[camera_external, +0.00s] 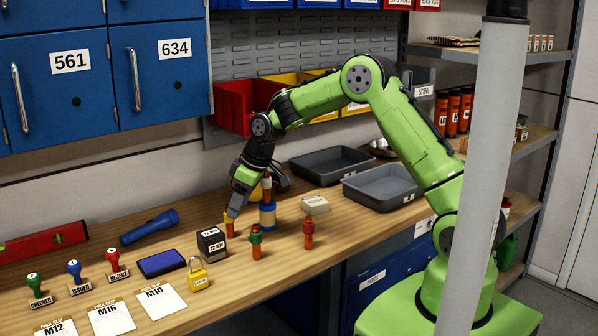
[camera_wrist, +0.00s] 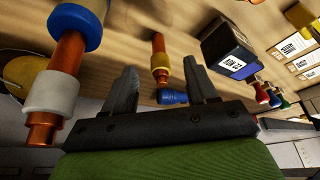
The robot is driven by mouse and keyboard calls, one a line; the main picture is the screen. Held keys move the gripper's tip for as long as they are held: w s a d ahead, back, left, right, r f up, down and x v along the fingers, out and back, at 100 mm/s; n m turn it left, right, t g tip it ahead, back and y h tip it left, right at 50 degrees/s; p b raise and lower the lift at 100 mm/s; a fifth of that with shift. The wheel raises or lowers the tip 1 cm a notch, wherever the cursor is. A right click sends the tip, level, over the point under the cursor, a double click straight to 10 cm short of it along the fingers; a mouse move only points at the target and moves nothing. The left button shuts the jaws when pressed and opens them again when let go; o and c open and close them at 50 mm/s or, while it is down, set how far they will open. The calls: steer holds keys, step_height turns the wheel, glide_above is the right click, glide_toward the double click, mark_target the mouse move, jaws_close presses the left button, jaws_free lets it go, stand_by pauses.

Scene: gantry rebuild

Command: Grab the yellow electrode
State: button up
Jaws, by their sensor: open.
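The yellow electrode (camera_external: 230,228) is a short copper-coloured rod with a yellow collar, standing upright on the wooden bench just below my gripper (camera_external: 234,213). In the wrist view the yellow electrode (camera_wrist: 160,62) appears in the gap between the two dark fingers of my gripper (camera_wrist: 161,66). The fingers are open and nothing is clamped. From these views I cannot tell whether the fingertips reach around the collar or stop short of it. In the external view the arm's end partly covers the electrode's top.
A green-collared electrode (camera_external: 256,239) and a red-collared electrode (camera_external: 308,232) stand to the right. A taller copper piece with blue and pale rings (camera_external: 267,214) stands close behind my gripper.

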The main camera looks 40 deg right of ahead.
mark_target(230, 221)
steer(key=x, duration=0.7)
steer(key=shift+w+a+r, duration=0.1)
steer(key=shift+w, duration=0.15)
steer(key=shift+s+r, duration=0.1)
jaws_close()
